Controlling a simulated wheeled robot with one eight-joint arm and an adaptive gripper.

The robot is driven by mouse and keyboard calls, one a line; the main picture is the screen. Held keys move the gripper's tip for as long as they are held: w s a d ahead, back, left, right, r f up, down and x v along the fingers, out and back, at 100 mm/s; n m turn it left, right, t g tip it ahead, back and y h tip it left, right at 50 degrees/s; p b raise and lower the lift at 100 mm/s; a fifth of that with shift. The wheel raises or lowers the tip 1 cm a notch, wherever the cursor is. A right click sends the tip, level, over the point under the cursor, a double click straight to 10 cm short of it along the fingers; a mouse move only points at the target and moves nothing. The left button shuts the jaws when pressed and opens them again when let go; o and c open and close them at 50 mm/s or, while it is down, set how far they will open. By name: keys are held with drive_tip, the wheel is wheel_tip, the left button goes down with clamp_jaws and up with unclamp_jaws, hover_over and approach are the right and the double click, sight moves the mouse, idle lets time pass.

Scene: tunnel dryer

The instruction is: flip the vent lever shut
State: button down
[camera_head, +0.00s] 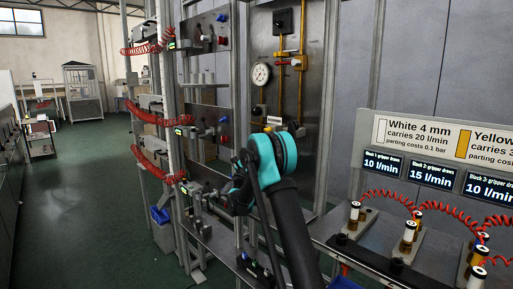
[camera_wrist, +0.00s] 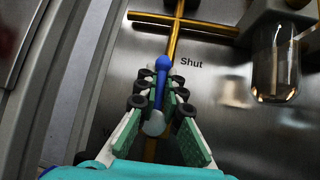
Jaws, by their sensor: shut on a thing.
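The vent lever (camera_wrist: 162,82) is a blue handle on a steel panel, seen in the wrist view. It lies roughly in line with the upright brass pipe, its upper end just left of the printed word "Shut" (camera_wrist: 191,63). My gripper (camera_wrist: 160,92) is closed around the lever, with dark rollers and green pads on either side. A pale round end (camera_wrist: 154,124) shows between the fingers; I cannot tell whether it belongs to the lever. In the head view, my arm hides the lever and most of my gripper.
A brass pipe crossing (camera_wrist: 180,20) lies above the lever, and a clear bowl (camera_wrist: 275,65) stands out to its right. In the head view, a round gauge (camera_head: 261,74) hangs on the panel. Red coiled hoses (camera_head: 150,115) are left; a bench with signs (camera_head: 445,150) is right.

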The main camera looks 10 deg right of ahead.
drive_tip(key=shift+s+a+r+m+h, duration=0.1)
drive_tip(key=shift+s+a+m+h, duration=0.1)
drive_tip(key=shift+m+h, duration=0.35)
drive_tip(key=c, duration=1.7)
unclamp_jaws()
drive_tip(key=shift+s, duration=0.1)
drive_tip(key=shift+o, duration=0.3)
drive_tip(key=shift+d, duration=0.1)
drive_tip(key=v, duration=1.2)
drive_tip(key=shift+a+r, duration=0.2)
drive_tip(key=shift+r, duration=0.05)
